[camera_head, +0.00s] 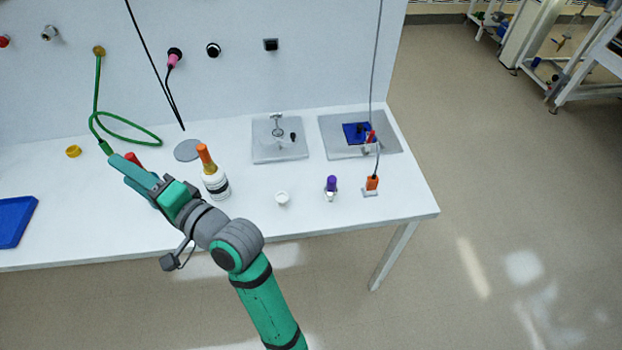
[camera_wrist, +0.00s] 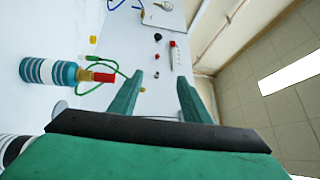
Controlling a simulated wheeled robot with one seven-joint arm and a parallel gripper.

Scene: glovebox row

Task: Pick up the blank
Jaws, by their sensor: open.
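No thing in view is plainly marked as the blank. A flat round grey disc (camera_head: 187,150) lies on the white bench behind the orange-tipped bottle and may be it; I cannot tell for sure. My gripper (camera_head: 117,168) is over the bench, left of the disc and apart from it. In the wrist view my gripper (camera_wrist: 158,88) has its two teal fingers spread, with nothing held between them. A red-tipped bottle (camera_head: 133,159) is mostly hidden behind my gripper; a blue-and-white striped bottle with a red tip (camera_wrist: 55,72) shows in the wrist view.
An orange-tipped white bottle (camera_head: 215,183) stands right of my gripper. A green hose (camera_head: 97,90) hangs from the wall onto the bench. A yellow ring (camera_head: 73,151) and blue tray (camera_head: 12,222) are at left. Grey plates (camera_head: 278,152) and small items occupy the right side.

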